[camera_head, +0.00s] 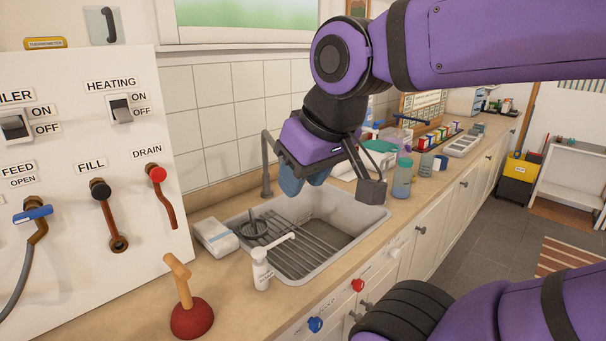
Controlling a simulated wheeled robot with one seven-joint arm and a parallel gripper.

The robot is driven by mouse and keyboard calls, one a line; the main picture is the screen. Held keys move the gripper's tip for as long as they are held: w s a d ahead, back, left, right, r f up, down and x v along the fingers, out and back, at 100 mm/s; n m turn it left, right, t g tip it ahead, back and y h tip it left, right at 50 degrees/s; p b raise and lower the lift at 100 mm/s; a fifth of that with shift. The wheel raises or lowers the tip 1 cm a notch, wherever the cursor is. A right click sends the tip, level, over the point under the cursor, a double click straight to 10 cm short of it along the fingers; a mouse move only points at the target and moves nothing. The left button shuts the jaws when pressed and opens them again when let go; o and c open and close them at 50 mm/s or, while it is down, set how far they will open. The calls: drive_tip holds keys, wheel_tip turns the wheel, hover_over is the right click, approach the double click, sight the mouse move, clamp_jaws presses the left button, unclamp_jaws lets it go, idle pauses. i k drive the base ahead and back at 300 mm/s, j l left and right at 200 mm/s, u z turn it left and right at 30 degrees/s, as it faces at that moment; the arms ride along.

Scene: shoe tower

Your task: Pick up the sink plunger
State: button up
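The sink plunger (191,317) stands cup-down on the counter at the lower left, in front of the wall panel. It has a dark red rubber cup and a wooden handle with a crossbar at the top, leaning a little left. My gripper (304,184) hangs over the back of the sink, up and to the right of the plunger and well apart from it.
The sink (340,216) has a drying rack inside. A white soap bottle (261,272) stands at its front left edge, and a white box (215,237) is at its left. A blue-green bottle (402,178) is right of the sink. Valve handles (159,175) stick out from the panel behind the plunger.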

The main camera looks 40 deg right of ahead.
sight(192, 317)
drive_tip(key=l+z, duration=0.15)
drive_tip(key=l, duration=0.25)
drive_tip(key=i+l+z, duration=0.15)
drive_tip(key=l, duration=0.3)
drive_tip(key=l+z, duration=0.15)
drive_tip(key=l, duration=0.25)
drive_tip(key=j+u, duration=0.3)
drive_tip(key=i+j+u, duration=0.25)
drive_tip(key=k+j, duration=0.05)
drive_tip(key=k, duration=0.05)
